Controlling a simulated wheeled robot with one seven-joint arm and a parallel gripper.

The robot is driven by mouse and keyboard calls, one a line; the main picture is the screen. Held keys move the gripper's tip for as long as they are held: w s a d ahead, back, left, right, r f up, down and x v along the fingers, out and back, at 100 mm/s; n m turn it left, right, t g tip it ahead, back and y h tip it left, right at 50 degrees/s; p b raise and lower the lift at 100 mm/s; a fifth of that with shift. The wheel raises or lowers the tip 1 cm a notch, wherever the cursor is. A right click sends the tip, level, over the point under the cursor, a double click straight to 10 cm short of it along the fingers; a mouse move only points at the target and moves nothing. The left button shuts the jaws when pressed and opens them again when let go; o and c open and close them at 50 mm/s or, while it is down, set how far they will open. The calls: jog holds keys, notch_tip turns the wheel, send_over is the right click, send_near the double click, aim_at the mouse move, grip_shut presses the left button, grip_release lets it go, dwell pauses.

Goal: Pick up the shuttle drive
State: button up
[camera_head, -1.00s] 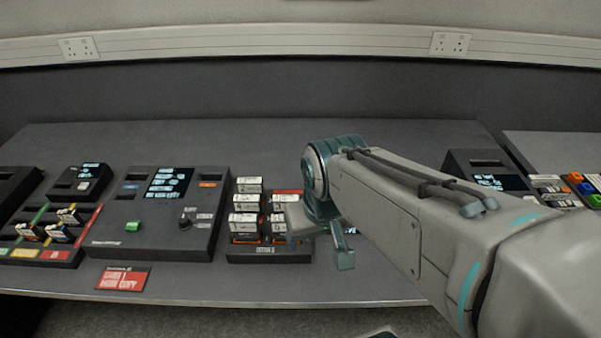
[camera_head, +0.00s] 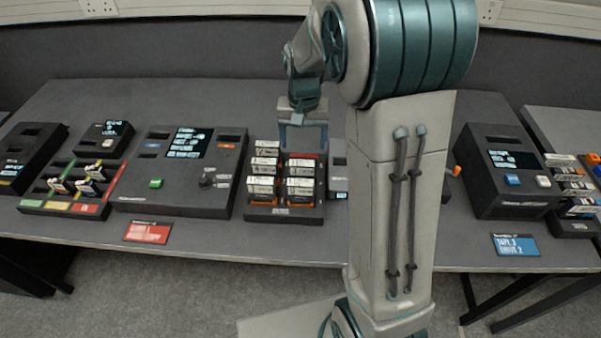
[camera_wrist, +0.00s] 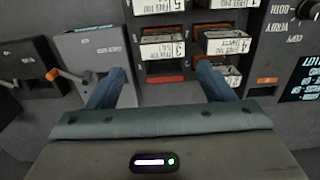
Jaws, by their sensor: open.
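A dark rack (camera_head: 284,215) in the middle of the bench holds several drives with white labels (camera_head: 264,165) in two columns. The wrist view shows the labelled drives (camera_wrist: 162,48) close up. I cannot tell which one is the shuttle drive, as the labels are too small to read. My gripper (camera_head: 304,142) hangs over the back of the rack, pointing down. In the wrist view, its two blue fingers (camera_wrist: 160,75) are spread apart with no drive held between them. Its right finger there covers part of a drive.
A console with a screen and green button (camera_head: 156,183) stands left of the rack. A coloured tray (camera_head: 62,207) is further left. My arm hides part of a grey unit (camera_head: 338,180) right of the rack. Another screen unit (camera_head: 513,181) stands at right.

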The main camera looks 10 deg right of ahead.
aim_at(302, 173)
notch_tip(302, 173, down, 8)
jog(key=shift+p, duration=0.3)
jog(key=shift+w+a+f+p, duration=0.15)
jog(key=shift+f+p, duration=0.2)
jog(key=shift+f, duration=1)
jog(key=shift+w+d+f+p, duration=0.1)
jog(key=shift+f+p, duration=0.2)
jog(key=shift+f, duration=1.05)
jog(key=shift+c, duration=0.3)
jog(key=c, duration=0.9)
